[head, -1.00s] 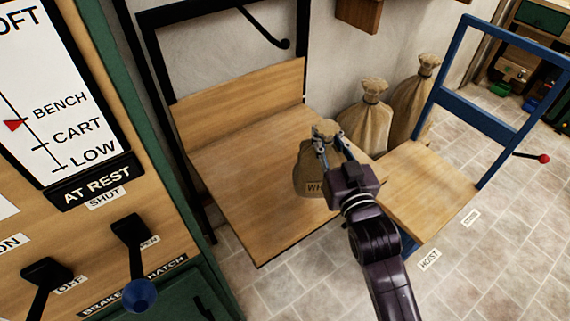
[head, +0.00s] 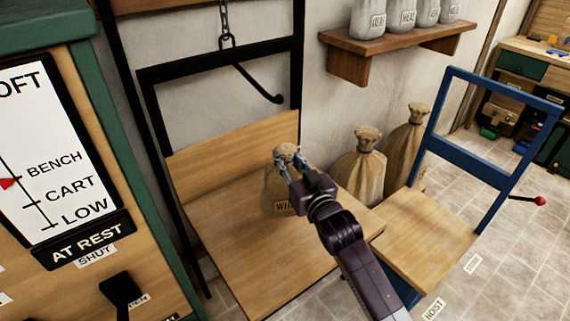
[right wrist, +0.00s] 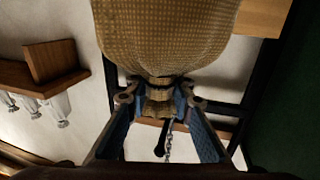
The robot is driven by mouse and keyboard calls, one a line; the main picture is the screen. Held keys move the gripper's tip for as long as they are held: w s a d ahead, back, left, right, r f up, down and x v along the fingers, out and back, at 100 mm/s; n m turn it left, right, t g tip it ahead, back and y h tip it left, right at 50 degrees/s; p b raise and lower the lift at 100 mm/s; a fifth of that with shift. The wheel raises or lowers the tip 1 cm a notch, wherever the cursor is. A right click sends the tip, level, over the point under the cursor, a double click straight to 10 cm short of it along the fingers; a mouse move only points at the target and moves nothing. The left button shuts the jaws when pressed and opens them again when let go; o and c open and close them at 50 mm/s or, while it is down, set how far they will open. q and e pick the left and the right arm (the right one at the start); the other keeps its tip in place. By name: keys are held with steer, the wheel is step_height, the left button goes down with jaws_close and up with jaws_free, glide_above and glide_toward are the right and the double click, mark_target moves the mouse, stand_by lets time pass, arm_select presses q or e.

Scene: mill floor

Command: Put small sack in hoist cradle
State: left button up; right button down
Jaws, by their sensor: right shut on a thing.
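My right gripper (head: 287,160) is shut on the sack's tied neck. The right wrist view shows the fingers (right wrist: 160,98) on both sides of the neck, with the sack's body (right wrist: 165,38) filling the top middle. The sack is upright; I cannot tell whether its bottom touches the platform. My left gripper is not in view.
A blue-framed cart (head: 410,240) with a wooden deck stands right of the cradle. Two larger sacks (head: 360,175) stand behind. A wall shelf (head: 395,45) holds several pale sacks. A control panel (head: 90,275) with levers is at the left.

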steer(key=shift+f, duration=2.6)
steer(key=c, duration=2.1)
jaws_free()
steer(key=shift+f, duration=0.45)
steer(key=o, duration=0.4)
steer(key=shift+s, duration=0.15)
steer(key=shift+r, duration=0.1)
steer(key=v, duration=1.2)
